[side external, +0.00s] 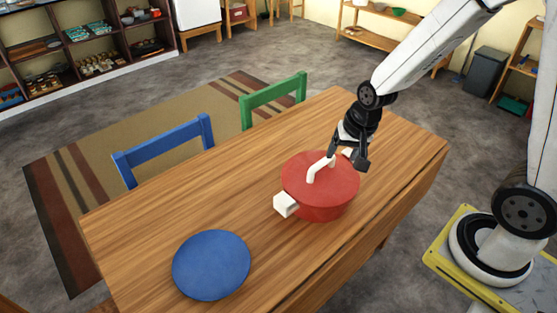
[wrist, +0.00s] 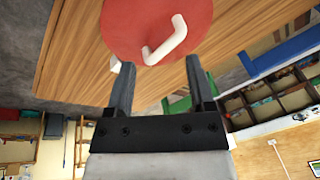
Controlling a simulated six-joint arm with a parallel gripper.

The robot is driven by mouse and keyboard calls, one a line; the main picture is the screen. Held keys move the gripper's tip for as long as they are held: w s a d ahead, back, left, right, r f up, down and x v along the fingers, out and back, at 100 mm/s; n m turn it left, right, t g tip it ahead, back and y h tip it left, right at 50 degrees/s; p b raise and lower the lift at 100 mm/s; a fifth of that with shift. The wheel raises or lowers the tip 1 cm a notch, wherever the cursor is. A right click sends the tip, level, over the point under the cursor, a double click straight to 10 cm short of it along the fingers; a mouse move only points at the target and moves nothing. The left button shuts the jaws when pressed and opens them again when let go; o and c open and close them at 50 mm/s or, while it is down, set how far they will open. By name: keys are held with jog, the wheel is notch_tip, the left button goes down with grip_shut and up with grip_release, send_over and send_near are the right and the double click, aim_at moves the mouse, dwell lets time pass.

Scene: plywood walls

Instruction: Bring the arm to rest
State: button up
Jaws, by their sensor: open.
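My gripper (side external: 349,154) is above the far right side of a red lidded pot (side external: 325,209) on the wooden table (side external: 175,218). In the wrist view the two fingers (wrist: 160,80) are apart with nothing between them. The pot's red lid (side external: 335,182) is on, with a white bar handle (side external: 317,169) on top. In the wrist view the lid handle (wrist: 168,42) lies beyond the fingertips. A white side handle (side external: 286,204) of the pot points front left. In the side view I cannot tell the exact gap between gripper and lid.
A blue plate (side external: 211,265) lies near the table's front left end. A blue chair (side external: 165,150) and a green chair (side external: 274,97) stand along the far side. The tabletop between plate and pot is clear. A dark bin (side external: 486,72) stands on the floor behind.

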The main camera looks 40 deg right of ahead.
jog(key=s+a+r+n, duration=0.2)
jog(key=s+n, duration=0.3)
jog(key=n, duration=0.2)
jog(key=shift+s+n, duration=0.25)
jog(key=shift+n, duration=0.15)
dwell(1.0)
